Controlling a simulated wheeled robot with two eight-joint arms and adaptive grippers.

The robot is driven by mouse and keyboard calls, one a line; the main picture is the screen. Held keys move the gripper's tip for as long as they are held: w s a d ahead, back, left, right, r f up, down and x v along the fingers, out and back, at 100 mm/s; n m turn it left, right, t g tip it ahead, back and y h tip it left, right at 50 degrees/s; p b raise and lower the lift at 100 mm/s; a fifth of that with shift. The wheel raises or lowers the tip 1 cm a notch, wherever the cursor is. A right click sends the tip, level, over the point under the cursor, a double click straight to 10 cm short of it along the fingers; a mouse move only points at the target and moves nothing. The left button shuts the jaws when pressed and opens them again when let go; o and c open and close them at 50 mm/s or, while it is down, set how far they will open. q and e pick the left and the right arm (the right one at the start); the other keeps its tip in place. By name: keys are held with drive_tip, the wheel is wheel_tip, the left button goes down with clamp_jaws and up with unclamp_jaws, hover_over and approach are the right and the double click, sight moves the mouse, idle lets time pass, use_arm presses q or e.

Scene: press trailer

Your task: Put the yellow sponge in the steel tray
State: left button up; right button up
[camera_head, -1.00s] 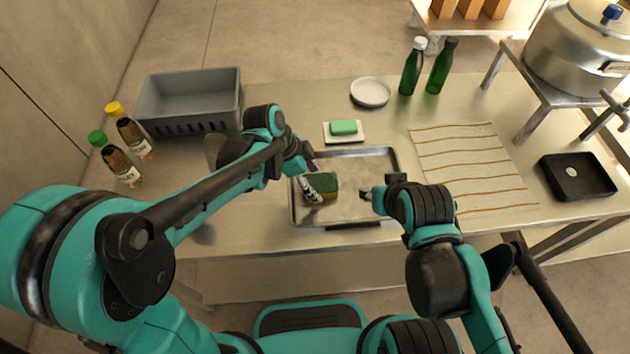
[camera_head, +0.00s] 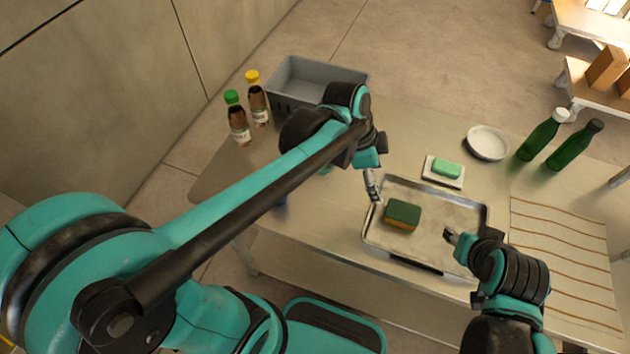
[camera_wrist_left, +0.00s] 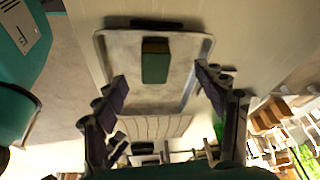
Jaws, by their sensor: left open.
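The yellow sponge (camera_head: 402,216), with a dark green top and a yellow side, lies in the left part of the steel tray (camera_head: 445,258). In the left wrist view the sponge (camera_wrist_left: 155,62) lies on the tray floor, near one end of the tray (camera_wrist_left: 185,42). My left gripper (camera_head: 373,186) is open and empty, above the tray's left edge and apart from the sponge. Its two fingers (camera_wrist_left: 162,90) show spread in the left wrist view. My right gripper (camera_head: 450,236) is over the tray's right part, away from the sponge; its jaw opening is unclear.
A green soap on a white dish (camera_head: 445,170) and a white bowl (camera_head: 487,143) stand behind the tray. Green bottles (camera_head: 543,135) are at the back right, a striped cloth (camera_head: 560,245) at the right. A grey crate (camera_head: 310,80) and sauce bottles (camera_head: 238,118) are at the left.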

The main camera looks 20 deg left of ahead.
use_arm(q)
drive_tip(key=s+a+n+t+y, duration=0.4)
drive_tip(key=s+a+n, duration=0.4)
drive_tip(key=a+n, duration=0.6)
drive_tip(key=shift+a+r+n+t, duration=0.25)
drive_tip(key=shift+r+n+t, duration=0.05)
drive_tip(key=shift+t, duration=0.6)
drive_tip(key=shift+s+f, duration=0.1)
drive_tip(key=shift+f, duration=0.2)
